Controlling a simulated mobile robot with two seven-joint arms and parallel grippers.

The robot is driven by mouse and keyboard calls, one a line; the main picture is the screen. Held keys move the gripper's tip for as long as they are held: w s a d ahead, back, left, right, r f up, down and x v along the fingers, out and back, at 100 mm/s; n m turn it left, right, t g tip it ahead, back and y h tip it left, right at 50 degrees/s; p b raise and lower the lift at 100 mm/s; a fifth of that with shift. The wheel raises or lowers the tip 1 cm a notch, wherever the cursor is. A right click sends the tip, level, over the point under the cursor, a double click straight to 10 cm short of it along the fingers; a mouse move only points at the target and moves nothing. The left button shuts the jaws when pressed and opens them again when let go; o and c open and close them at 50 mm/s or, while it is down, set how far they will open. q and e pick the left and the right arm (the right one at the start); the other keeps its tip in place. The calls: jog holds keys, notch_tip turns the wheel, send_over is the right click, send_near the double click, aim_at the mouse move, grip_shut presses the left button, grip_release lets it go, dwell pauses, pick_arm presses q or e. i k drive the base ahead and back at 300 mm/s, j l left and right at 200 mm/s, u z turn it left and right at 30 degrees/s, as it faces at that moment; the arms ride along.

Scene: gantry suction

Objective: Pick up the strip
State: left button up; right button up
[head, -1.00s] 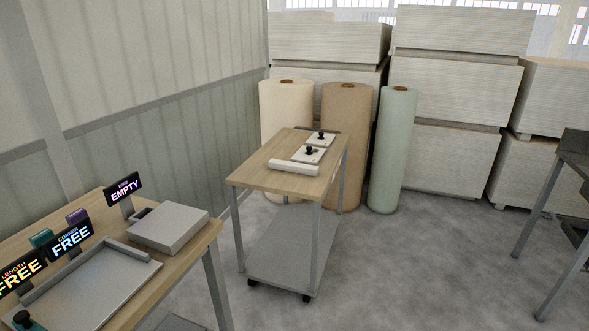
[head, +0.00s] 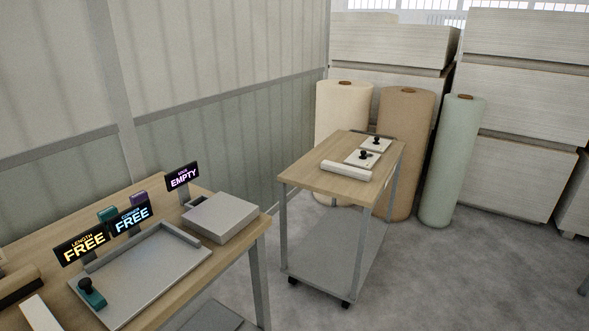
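A long pale bar (head: 346,170) lies on the near end of the wooden top of a wheeled cart (head: 312,178). Behind it on the cart are two pale plates (head: 361,159) with black knobs. A flat white strip-like piece (head: 42,313) lies on the wooden table at the bottom left, cut off by the picture's edge. I cannot tell which of these is the strip. Neither of my grippers is in view.
The left table (head: 233,250) holds a grey tray (head: 150,283) with a teal knobbed piece, a grey block (head: 220,216), and signs reading LENGTH FREE, CORNER FREE and EMPTY. Rolls (head: 406,150) and stacked boards (head: 520,110) stand behind the cart. Grey floor lies open at right.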

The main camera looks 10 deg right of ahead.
aim_at(366, 175)
jog(key=i+l+u, duration=0.15)
jog(key=l+u, duration=0.15)
jog(key=u, duration=0.15)
jog(key=i+l+u, duration=0.1)
jog(key=l+u, duration=0.3)
jog(key=i+l+u, duration=0.1)
jog(key=l+u, duration=0.35)
jog(key=l, duration=0.4)
jog(key=l+u, duration=0.2)
jog(key=l, duration=0.7)
jog(key=k+l+u, duration=0.2)
jog(key=l, duration=1.65)
jog(key=k+l, duration=0.15)
jog(key=l, duration=0.85)
